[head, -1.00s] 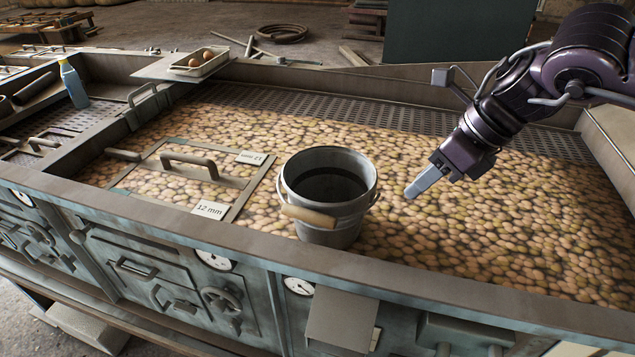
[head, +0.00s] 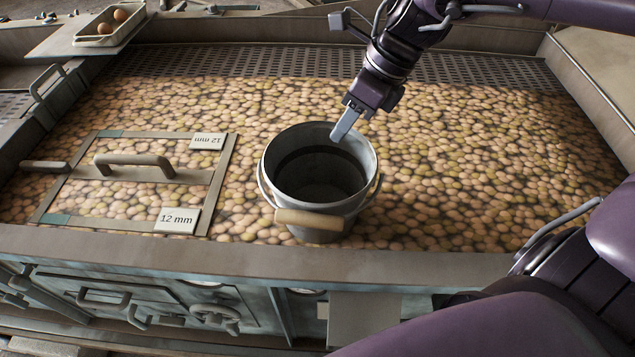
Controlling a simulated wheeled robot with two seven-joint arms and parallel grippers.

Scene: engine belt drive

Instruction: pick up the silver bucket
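The silver bucket (head: 318,218) stands upright on the bed of round, tan, potato-like pieces, near the front rail. It looks empty inside, and its wire handle hangs down at the front with a wooden grip (head: 309,219). My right gripper (head: 344,124) comes down from the top right, with its pale fingers over the bucket's far rim in the picture. I cannot tell whether they touch the rim. The fingers overlap from this angle, so their gap is hidden. My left gripper is out of view.
A framed hatch (head: 135,175) with a handle and "12 mm" labels lies left of the bucket. The metal front rail (head: 250,258) runs close in front. A tray with brown eggs (head: 110,24) sits at the top left. The bed right of the bucket is clear.

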